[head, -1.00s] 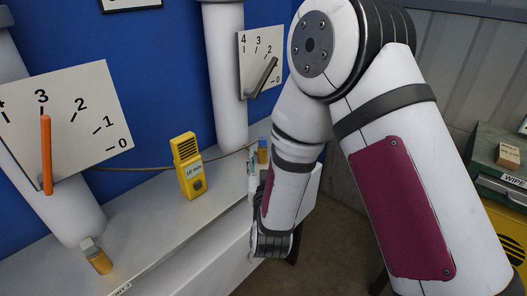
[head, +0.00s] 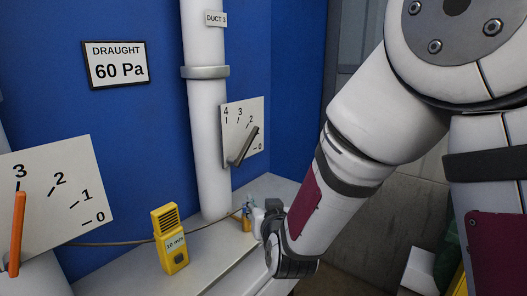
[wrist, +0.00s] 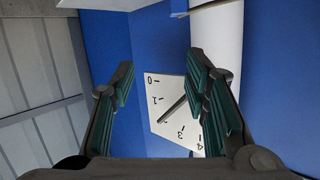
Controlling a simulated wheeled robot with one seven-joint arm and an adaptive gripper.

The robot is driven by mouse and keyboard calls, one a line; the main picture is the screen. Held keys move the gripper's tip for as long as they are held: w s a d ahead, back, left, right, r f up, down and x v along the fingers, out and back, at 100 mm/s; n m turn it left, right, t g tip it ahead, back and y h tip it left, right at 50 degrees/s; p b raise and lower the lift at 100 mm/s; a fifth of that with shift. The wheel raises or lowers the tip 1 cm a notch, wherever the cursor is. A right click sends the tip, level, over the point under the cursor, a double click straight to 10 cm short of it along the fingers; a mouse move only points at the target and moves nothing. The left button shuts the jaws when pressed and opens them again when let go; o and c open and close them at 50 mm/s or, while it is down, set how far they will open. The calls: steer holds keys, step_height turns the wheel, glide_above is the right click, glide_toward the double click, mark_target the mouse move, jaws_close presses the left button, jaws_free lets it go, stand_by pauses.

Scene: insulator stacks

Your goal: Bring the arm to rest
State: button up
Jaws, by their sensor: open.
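My arm fills the right side of the head view, its white links bent with the elbow high. Its lower end hangs beside the front edge of the shelf. My gripper (wrist: 165,95) shows in the wrist view with its two green-padded fingers wide apart and nothing between them. Past the fingers is a white dial plate with a grey lever (wrist: 172,108), seen turned on its side. In the head view this dial plate (head: 233,120) is on the middle white duct. The gripper's fingers cannot be made out clearly in the head view.
A yellow meter (head: 170,240) stands on the grey shelf (head: 215,245). Small bottles (head: 248,218) are near the arm's lower end. A dial with an orange pointer (head: 17,230) is at left. A draught sign (head: 117,63) hangs on the blue wall. Floor shows at right.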

steer(key=s+d+r+g, duration=0.5)
steer(key=s+d+r, duration=0.3)
steer(key=s+d, duration=0.25)
steer(key=s+d+g+h, duration=0.1)
steer(key=s+d, duration=0.2)
steer(key=s, duration=0.3)
steer(key=s+d+r+g+h, duration=0.1)
steer(key=s+d, duration=0.2)
steer(key=s, duration=0.4)
steer(key=s+d+m+g, duration=0.1)
steer(key=s+d+g, duration=0.1)
steer(key=s, duration=0.5)
steer(key=shift+d+r+h, duration=0.25)
steer(key=shift+d+h, duration=0.15)
steer(key=shift+d, duration=0.05)
